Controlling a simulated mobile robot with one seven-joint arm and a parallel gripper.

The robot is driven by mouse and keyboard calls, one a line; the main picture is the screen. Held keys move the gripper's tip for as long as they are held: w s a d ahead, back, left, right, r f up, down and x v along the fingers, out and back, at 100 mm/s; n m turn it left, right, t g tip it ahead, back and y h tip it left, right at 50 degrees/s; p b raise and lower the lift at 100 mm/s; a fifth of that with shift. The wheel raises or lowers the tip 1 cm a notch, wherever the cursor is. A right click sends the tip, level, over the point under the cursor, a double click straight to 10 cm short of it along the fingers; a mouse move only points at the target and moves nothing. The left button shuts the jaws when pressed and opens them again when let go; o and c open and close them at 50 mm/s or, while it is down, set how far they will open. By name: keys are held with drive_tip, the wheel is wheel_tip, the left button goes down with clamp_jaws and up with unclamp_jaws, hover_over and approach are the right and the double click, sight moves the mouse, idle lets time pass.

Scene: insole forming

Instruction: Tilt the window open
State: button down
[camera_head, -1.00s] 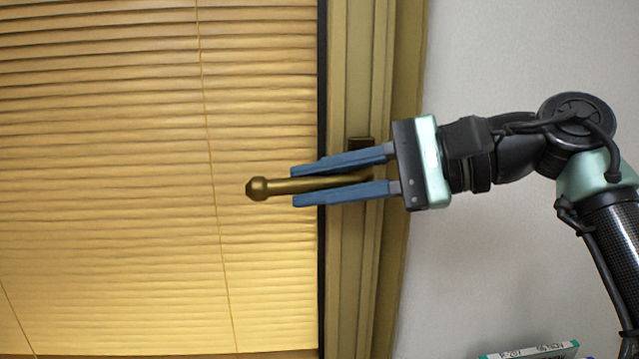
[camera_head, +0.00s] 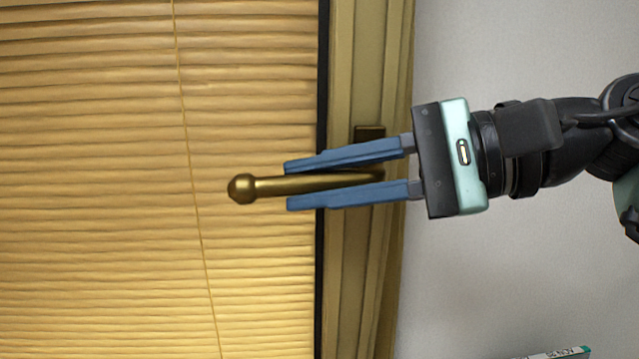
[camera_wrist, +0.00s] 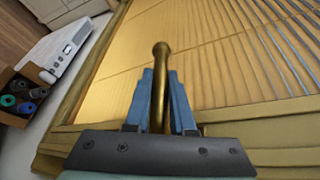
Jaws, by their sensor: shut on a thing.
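The window handle (camera_head: 262,187) is a brass lever with a rounded knob end. In the head view it lies nearly horizontal and points left over the blinds. My gripper (camera_head: 288,186) comes from the right, its two blue fingers above and below the lever and shut on it. The knob sticks out beyond the fingertips. The handle's base plate (camera_head: 369,133) shows partly on the window frame (camera_head: 349,265); the rest is hidden behind the fingers. In the wrist view the handle (camera_wrist: 160,75) stands between the fingers, with the knob beyond them.
Closed yellow blinds (camera_head: 100,120) cover the window pane to the left. A grey wall (camera_head: 500,50) is to the right. A small box (camera_head: 560,353) shows at the bottom edge. In the wrist view, an open carton (camera_wrist: 18,100) with rolls and a white device (camera_wrist: 68,48) lie at the left.

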drive_tip(key=c, duration=0.8)
unclamp_jaws()
drive_tip(key=shift+f, duration=0.1)
drive_tip(key=shift+o, duration=0.2)
drive_tip(key=shift+d, duration=0.1)
drive_tip(key=b+v, duration=0.1)
drive_tip(key=v, duration=1.1)
drive_tip(key=shift+s+d, duration=0.15)
drive_tip(key=shift+d, duration=0.2)
